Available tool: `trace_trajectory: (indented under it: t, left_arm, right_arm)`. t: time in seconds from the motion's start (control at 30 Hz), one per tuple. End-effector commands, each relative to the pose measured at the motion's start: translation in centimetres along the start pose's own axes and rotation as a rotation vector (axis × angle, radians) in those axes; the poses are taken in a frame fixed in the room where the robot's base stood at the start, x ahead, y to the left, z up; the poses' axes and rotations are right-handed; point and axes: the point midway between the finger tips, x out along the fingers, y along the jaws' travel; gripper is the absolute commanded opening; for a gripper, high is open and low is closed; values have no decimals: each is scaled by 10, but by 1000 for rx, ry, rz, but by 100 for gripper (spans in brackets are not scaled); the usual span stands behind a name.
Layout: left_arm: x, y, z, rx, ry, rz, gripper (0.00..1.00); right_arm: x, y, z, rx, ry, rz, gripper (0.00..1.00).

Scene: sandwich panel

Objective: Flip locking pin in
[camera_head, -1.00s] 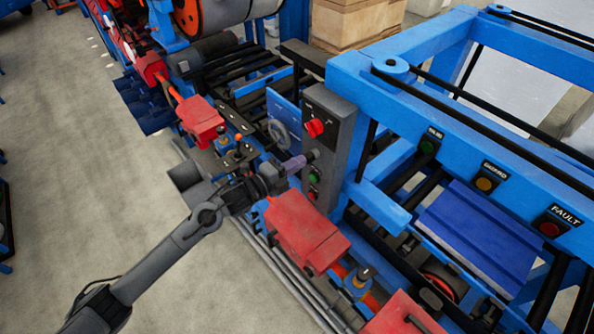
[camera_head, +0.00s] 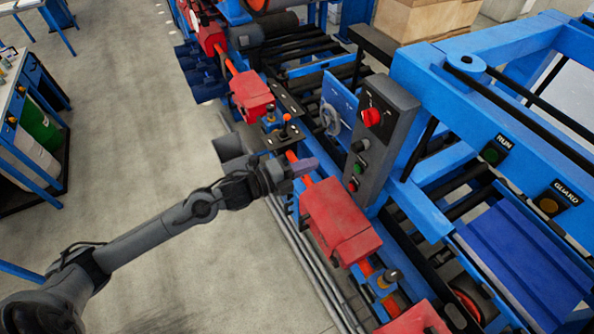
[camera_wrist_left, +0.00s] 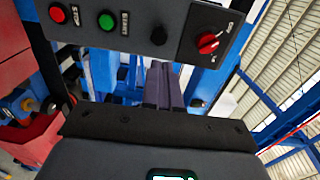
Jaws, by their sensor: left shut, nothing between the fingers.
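My left gripper (camera_head: 308,167) comes in from the left, its purple-grey fingers shut and empty. In the head view its tips lie just left of the grey control box (camera_head: 378,130); they seem apart from it. The fingers also show in the left wrist view (camera_wrist_left: 163,86), below the control box (camera_wrist_left: 150,25). I cannot tell for sure which part is the locking pin. An orange-tipped lever (camera_head: 286,118) stands on a black plate above the gripper in the picture. My right gripper is out of view.
The control box carries a red rotary switch (camera_head: 371,117) and a green button (camera_head: 357,168). A blue frame (camera_head: 480,80) with labelled lamps stands at the right. Open grey floor (camera_head: 130,130) lies left of the machine. A bench (camera_head: 40,90) stands at far left.

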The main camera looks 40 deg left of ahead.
Motion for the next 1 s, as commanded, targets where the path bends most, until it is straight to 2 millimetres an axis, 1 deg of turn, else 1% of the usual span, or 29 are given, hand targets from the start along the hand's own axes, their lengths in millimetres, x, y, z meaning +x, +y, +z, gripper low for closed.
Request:
trace_trajectory:
  t: [0.03, 0.1, 0.3, 0.83, 0.93, 1.0]
  left_arm:
    - [-7, 2, 0, 3, 1, 2, 0]
    - [-14, 2, 0, 1, 0, 1, 0]
    - [-25, 0, 0, 0, 1, -1, 0]
    - [-27, -1, 0, 1, 0, -1, 0]
    - [-30, 2, -2, -7, 0, 9, 0]
    - [-34, 8, -9, -41, -2, 23, 0]
  right_arm:
    - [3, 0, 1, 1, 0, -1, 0]
    - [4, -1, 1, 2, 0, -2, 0]
    - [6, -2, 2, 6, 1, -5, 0]
    - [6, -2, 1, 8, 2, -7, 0]
    - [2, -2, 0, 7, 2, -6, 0]
    - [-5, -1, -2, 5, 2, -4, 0]
